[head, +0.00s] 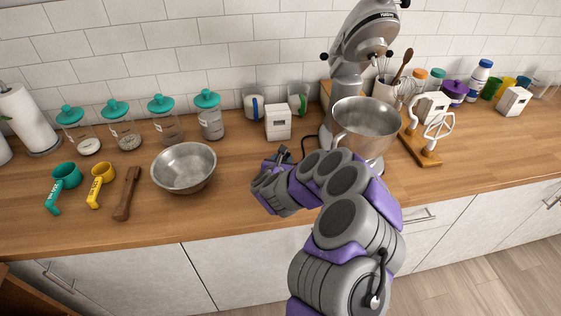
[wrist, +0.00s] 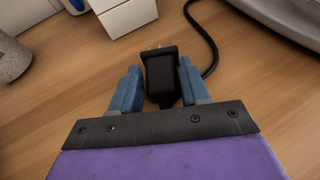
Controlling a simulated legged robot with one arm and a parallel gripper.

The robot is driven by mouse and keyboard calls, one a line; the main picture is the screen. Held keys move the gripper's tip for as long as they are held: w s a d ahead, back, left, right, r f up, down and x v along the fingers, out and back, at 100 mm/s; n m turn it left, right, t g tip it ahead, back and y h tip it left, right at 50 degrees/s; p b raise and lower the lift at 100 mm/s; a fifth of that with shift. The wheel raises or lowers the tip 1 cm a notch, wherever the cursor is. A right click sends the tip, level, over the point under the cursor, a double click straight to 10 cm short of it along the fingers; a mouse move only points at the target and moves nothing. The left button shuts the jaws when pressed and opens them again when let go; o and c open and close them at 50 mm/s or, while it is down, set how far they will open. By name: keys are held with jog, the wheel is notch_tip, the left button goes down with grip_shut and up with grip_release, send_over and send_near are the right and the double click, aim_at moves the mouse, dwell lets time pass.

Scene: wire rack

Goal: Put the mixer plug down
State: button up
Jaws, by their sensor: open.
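The black mixer plug (wrist: 161,75) lies on the wooden counter in the wrist view, its prongs pointing away from me. Its black cord (wrist: 206,38) curves off to the right, towards the mixer base. My gripper (wrist: 158,85) is open, with one blue finger on each side of the plug and a small gap showing on each side. In the head view my gripper (head: 278,158) is low over the counter, left of the stand mixer (head: 347,85). The plug is hard to make out there.
A white box (head: 278,122) stands just behind my gripper. A metal bowl (head: 184,168) is to the left, and the mixer's steel bowl (head: 365,125) is to the right. Teal-lidded jars (head: 208,117) line the wall. The counter between the metal bowl and my gripper is clear.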

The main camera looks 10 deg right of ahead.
jog(key=shift+s+d+f, duration=0.2)
jog(key=shift+d+f, duration=0.1)
jog(key=shift+d, duration=0.1)
jog(key=shift+d+r+p, duration=0.2)
jog(key=shift+r+p, duration=0.3)
jog(key=shift+p, duration=0.65)
jog(key=shift+s+r, duration=0.15)
jog(key=v, duration=0.3)
jog(key=p+v, duration=0.1)
jog(key=v, duration=0.2)
jog(key=a+v, duration=0.1)
jog(key=v, duration=0.3)
jog(key=shift+w+a+r, duration=0.1)
jog(key=shift+w+r, duration=0.1)
jog(key=shift+w, duration=0.05)
jog(key=shift+s+r+p, duration=0.3)
jog(key=shift+s, duration=0.4)
